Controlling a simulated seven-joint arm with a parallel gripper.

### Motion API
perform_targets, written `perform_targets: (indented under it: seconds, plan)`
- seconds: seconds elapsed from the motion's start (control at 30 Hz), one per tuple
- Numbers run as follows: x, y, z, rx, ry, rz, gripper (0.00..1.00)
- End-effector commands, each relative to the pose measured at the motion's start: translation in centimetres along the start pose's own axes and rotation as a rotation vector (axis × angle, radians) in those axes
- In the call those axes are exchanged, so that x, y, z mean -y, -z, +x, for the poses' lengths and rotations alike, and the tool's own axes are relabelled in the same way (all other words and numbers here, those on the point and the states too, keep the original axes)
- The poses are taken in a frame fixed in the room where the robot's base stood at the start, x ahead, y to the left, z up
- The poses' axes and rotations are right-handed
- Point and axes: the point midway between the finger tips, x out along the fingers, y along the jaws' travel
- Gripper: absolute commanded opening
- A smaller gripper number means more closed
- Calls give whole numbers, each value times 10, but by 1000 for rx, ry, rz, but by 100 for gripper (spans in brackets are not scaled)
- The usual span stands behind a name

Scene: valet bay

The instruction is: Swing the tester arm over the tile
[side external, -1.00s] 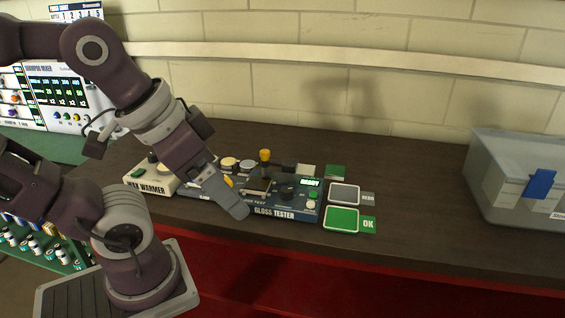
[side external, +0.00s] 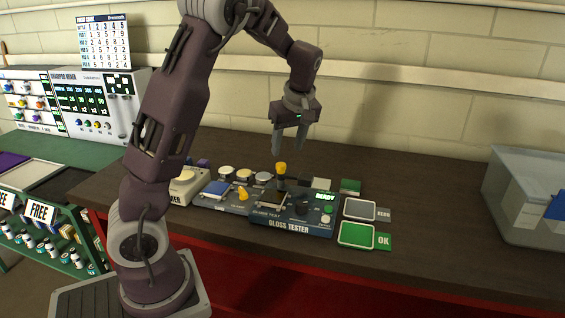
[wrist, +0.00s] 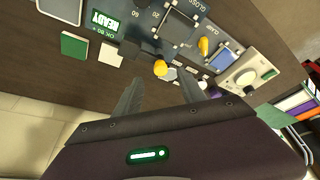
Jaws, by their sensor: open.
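The gloss tester (side external: 262,222) is a dark blue box on the counter with a lit READY display (side external: 325,196). Its tester arm has a yellow knob (side external: 281,168) standing up at the rear. A dark square, perhaps the tile (side external: 270,199), lies on the tester's top left of the dial; I cannot tell it surely. In the wrist view the yellow knob (wrist: 160,68) appears between the fingertips (wrist: 162,82).
Left of the tester are a blue device with a yellow lever (side external: 243,192), several round tins (side external: 244,175) and a wax warmer (side external: 187,186). Right are a grey-topped pad (side external: 360,210) and a green OK pad (side external: 356,235). A grey bin (side external: 510,200) stands far right. The counter between is clear.

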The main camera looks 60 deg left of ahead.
Motion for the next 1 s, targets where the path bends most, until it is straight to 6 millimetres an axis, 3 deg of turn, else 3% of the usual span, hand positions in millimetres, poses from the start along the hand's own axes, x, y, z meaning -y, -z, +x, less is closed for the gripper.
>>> perform_targets:
  seconds: [0.1, 0.43, 0.77, 1.0]
  plan:
    - [-3, 10, 15, -33, 31, -48, 48]
    - [-1, 12, 72, -32, 31, -50, 48]
    - [-1, 12, 82, -32, 28, -48, 48]
    - [-1, 12, 82, -32, 28, -48, 4]
